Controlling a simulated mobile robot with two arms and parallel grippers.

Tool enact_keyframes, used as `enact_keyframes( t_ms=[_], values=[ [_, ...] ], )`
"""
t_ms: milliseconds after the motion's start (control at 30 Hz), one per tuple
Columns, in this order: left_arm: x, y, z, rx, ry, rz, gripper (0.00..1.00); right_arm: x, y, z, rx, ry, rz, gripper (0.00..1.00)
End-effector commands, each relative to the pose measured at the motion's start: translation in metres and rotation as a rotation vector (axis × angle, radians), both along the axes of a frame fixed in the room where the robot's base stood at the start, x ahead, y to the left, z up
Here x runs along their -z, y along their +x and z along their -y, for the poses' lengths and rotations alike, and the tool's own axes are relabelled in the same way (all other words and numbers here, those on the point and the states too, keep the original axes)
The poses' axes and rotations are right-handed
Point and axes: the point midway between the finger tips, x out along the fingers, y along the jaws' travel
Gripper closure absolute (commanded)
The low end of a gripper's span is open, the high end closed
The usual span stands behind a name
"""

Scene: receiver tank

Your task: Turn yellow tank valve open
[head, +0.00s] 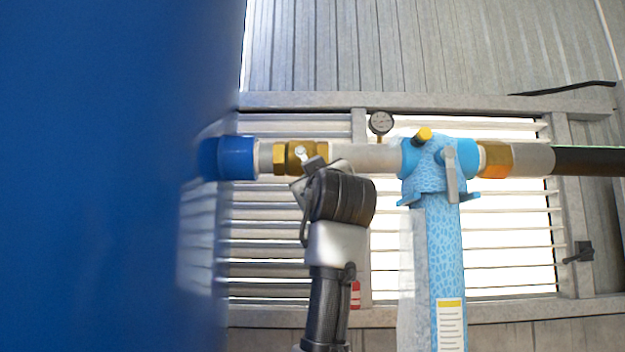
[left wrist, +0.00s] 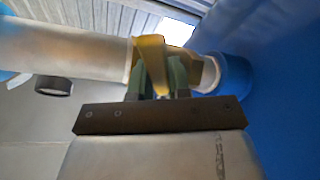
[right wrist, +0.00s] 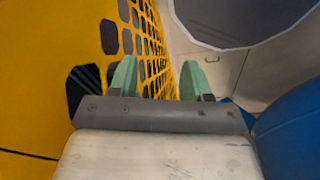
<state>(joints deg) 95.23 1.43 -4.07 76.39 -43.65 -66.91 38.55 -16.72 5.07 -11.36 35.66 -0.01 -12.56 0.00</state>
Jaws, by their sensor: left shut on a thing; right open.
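The brass-yellow tank valve (head: 293,158) sits on the pipe just right of the blue tank fitting (head: 237,158). My left gripper (head: 312,165) reaches up from below to the front of this valve. In the left wrist view the two green fingers of my left gripper (left wrist: 157,78) are closed on the yellow valve handle (left wrist: 150,55), with the blue fitting (left wrist: 236,72) to the right. The big blue tank (head: 110,180) fills the left of the head view. My right gripper (right wrist: 160,85) is open and empty; it shows only in the right wrist view.
A grey pipe (head: 365,158) with a gauge (head: 381,123) runs right to a light-blue filter housing (head: 445,245) with its own lever. Louvred slats (head: 270,255) stand behind. A yellow perforated guard (right wrist: 85,30) is left of my right gripper, and a blue surface (right wrist: 290,120) is right.

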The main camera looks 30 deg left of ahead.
Motion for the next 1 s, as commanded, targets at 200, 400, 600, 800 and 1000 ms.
enact_keyframes(
  t_ms=[200, 400, 600, 800, 1000],
  values=[
    [-0.002, 0.001, 0.001, 0.003, -0.033, 0.019, 1.00, -0.002, -0.016, 0.001, 0.000, -0.002, -0.024, 0.52],
    [-0.002, 0.001, 0.001, 0.002, -0.035, 0.022, 1.00, -0.002, -0.013, -0.004, 0.002, 0.005, -0.020, 0.52],
    [-0.002, 0.000, 0.001, 0.002, -0.034, 0.022, 0.76, -0.002, -0.007, -0.013, 0.003, 0.017, -0.011, 0.52],
    [-0.002, 0.001, 0.001, 0.002, -0.033, 0.021, 0.56, -0.002, -0.007, -0.013, 0.002, 0.017, -0.010, 0.52],
    [-0.001, 0.000, 0.002, 0.002, -0.033, 0.021, 0.56, -0.001, -0.007, -0.010, 0.001, 0.012, -0.010, 0.52]
  ],
)
